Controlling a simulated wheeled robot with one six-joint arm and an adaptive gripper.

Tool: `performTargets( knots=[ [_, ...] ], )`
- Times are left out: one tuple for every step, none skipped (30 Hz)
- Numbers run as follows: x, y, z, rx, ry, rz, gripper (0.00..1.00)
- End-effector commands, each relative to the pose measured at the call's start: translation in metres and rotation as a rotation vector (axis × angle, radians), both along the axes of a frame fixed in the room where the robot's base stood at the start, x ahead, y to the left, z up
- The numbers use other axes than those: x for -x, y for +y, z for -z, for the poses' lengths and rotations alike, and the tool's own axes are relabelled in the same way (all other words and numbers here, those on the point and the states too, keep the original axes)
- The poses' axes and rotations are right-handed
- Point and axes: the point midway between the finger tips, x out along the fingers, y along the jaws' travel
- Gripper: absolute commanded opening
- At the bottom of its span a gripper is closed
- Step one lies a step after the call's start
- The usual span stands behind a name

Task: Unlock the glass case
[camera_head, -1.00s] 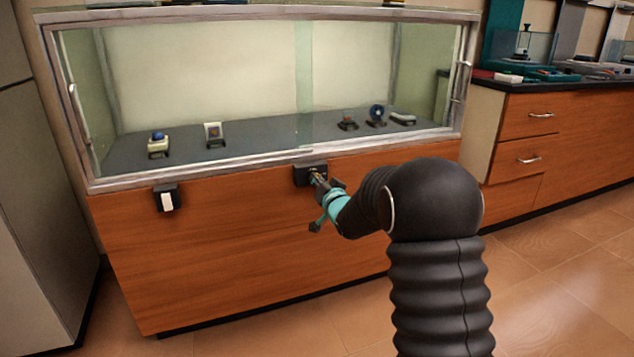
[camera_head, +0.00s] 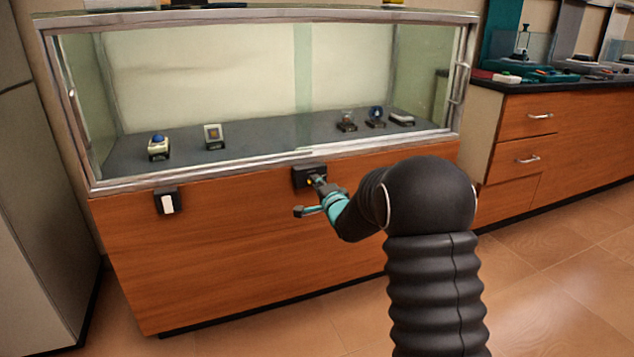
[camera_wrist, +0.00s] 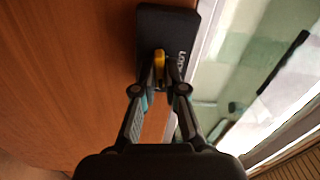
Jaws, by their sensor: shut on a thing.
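The glass case (camera_head: 250,163) stands on a wooden cabinet, its glass front framed in metal. A black lock box (camera_head: 302,177) is fixed just under the middle of the case's lower frame. In the wrist view the lock box (camera_wrist: 178,22) bears pale lettering. My gripper (camera_head: 320,183) is at the face of the lock box. In the wrist view my gripper (camera_wrist: 159,78) is shut on a small yellow key (camera_wrist: 159,58), whose end meets the lock box. How deep the key sits is hidden by the fingers.
A black box with a white front (camera_head: 167,202) is on the cabinet face at left. Small exhibits such as a blue-topped piece (camera_head: 158,146) stand inside the case. A wooden drawer unit (camera_head: 530,135) stands at right. The tiled floor (camera_head: 560,285) is clear at right.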

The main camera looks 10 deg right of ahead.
Motion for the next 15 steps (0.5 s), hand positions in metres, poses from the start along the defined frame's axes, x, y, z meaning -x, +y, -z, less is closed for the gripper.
performTargets(
  knots=[
    [-0.0002, 0.0001, -0.0008, -0.026, 0.007, 0.0, 0.0],
    [-0.0002, 0.0001, -0.0007, -0.042, 0.012, 0.0, 0.0],
    [-0.0002, 0.0, -0.0005, -0.061, 0.017, 0.0, 0.0],
    [-0.0002, 0.0001, -0.0004, -0.075, 0.021, 0.0, 0.0],
    [-0.0002, 0.0001, -0.0003, -0.086, 0.024, 0.0, 0.0],
    [-0.0002, 0.0001, -0.0002, -0.101, 0.028, 0.0, 0.0],
    [-0.0002, 0.0001, -0.0001, -0.11, 0.031, 0.0, 0.0],
    [-0.0002, 0.0001, 0.0, -0.118, 0.033, 0.0, 0.0],
    [-0.0002, 0.0, 0.0001, -0.129, 0.036, 0.0, 0.0],
    [-0.0002, 0.0, 0.0002, -0.136, 0.038, 0.0, 0.0],
    [-0.0002, 0.0, 0.0002, -0.141, 0.039, 0.0, 0.0],
    [-0.0002, 0.0, 0.0003, -0.146, 0.041, 0.0, 0.0],
    [-0.0002, 0.0, 0.0004, -0.15, 0.042, 0.0, 0.0],
    [-0.0002, 0.0, 0.0004, -0.153, 0.043, 0.0, 0.0],
    [-0.0002, 0.0, 0.0005, -0.156, 0.043, 0.0, 0.0]
  ],
)
